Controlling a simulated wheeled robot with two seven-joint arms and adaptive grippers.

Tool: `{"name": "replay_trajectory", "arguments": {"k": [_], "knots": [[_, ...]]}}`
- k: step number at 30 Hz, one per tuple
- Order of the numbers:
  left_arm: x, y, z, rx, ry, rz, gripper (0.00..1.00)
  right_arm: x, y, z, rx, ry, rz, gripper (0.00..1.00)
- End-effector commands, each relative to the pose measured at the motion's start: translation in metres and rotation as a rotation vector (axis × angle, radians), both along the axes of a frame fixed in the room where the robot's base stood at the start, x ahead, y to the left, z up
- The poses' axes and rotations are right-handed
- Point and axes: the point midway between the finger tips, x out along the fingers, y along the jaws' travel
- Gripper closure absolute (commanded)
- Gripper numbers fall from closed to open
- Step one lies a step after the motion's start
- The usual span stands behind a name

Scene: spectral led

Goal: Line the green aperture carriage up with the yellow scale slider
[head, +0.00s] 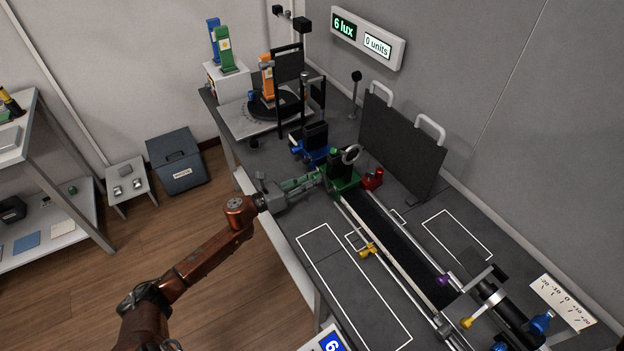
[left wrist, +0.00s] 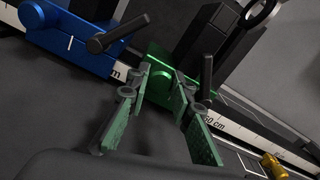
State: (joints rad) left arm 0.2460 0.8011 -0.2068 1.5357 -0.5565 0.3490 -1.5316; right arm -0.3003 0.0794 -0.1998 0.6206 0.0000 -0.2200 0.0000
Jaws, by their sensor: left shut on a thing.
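The green aperture carriage (head: 343,184) sits on the long bench rail, with a dark upright plate and a ring above it. It also shows in the left wrist view (left wrist: 158,62), with a round green knob on its near side. My left gripper (head: 319,178) reaches it from the left. In the left wrist view its fingers (left wrist: 163,88) are on either side of the knob, shut on the carriage. The yellow scale slider (head: 368,250) is on the front rail, nearer the camera than the carriage. In the left wrist view the yellow slider (left wrist: 272,165) is at lower right.
A blue carriage (head: 316,154) is just behind the green one on the rail. A red part (head: 373,180) is close at its right. A dark panel with handles (head: 402,145) stands along the wall side. The rail between green carriage and yellow slider looks clear.

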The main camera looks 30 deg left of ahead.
Motion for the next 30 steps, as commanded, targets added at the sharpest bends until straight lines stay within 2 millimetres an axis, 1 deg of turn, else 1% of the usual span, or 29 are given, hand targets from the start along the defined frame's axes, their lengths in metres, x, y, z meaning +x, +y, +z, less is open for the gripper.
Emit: {"name": "replay_trajectory", "arguments": {"k": [5,8,11,14,18,24,27,30], "knots": [[-0.005,-0.008,0.001,-0.001,0.000,-0.001,1.00,0.002,0.000,0.004,0.000,-0.003,0.000,0.60],[-0.013,-0.022,0.003,-0.003,-0.001,-0.002,1.00,0.005,0.000,0.010,0.000,-0.009,0.000,0.60],[-0.026,-0.043,0.005,-0.006,-0.002,-0.004,1.00,0.009,0.000,0.018,0.000,-0.015,0.000,0.60],[-0.040,-0.068,0.005,-0.007,-0.001,-0.005,1.00,0.014,0.000,0.027,0.000,-0.023,0.000,0.60],[-0.063,-0.106,0.005,-0.005,-0.001,-0.005,1.00,0.019,0.000,0.038,0.000,-0.032,0.001,0.60],[-0.093,-0.157,0.004,-0.005,-0.001,-0.005,1.00,0.025,0.000,0.051,0.000,-0.041,0.001,0.60],[-0.105,-0.177,0.003,-0.005,-0.001,-0.004,1.00,0.026,0.000,0.055,0.000,-0.044,0.001,0.60],[-0.114,-0.194,0.003,-0.003,-0.001,-0.005,1.00,0.028,0.000,0.058,0.000,-0.046,0.001,0.60]]}}
